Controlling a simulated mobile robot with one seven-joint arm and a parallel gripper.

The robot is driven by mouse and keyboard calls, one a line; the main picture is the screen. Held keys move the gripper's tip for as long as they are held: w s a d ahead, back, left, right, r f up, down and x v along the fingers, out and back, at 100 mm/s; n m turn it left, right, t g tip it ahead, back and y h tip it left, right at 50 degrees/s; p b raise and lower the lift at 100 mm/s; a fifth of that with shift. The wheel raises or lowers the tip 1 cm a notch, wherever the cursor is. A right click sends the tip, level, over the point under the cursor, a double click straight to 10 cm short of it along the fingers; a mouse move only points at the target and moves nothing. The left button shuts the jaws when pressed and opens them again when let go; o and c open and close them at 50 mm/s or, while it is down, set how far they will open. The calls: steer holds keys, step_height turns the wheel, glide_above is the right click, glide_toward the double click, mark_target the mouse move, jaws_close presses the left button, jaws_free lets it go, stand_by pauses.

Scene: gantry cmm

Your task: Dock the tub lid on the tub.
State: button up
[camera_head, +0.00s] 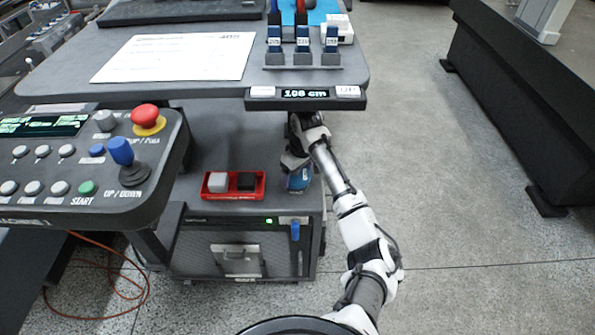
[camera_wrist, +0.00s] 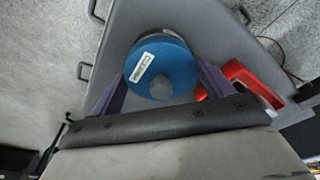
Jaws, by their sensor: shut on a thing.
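The tub lid (camera_wrist: 172,58) is a round blue disc with a white label and a grey knob, seen from above in the wrist view. My gripper (camera_wrist: 162,72) has its two dark fingers on either side of the lid, shut on it. A pale, rounded rim shows just behind the lid's far edge and looks like part of the tub; the lid hides the rest. I cannot tell whether lid and tub touch. In the head view, a blue rounded thing (camera_head: 299,180) shows below my gripper on the low cabinet, partly hidden by my arm.
A red tray (camera_head: 233,196) with a white and a black block stands left of my gripper; its red edge also shows in the wrist view (camera_wrist: 240,72). A table with a display (camera_head: 305,93) overhangs the cabinet. A control panel (camera_head: 90,165) is at left.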

mark_target(301, 178)
steer(key=shift+f+b, duration=0.3)
steer(key=shift+f, duration=0.4)
steer(key=o, duration=0.7)
steer(key=shift+r, duration=0.15)
step_height(301, 178, up, 11)
steer(key=s+d+p, duration=0.1)
steer(key=p, duration=0.9)
steer(key=shift+s+d+f, duration=0.1)
steer(key=shift+s+f, duration=0.05)
steer(key=shift+f, duration=0.1)
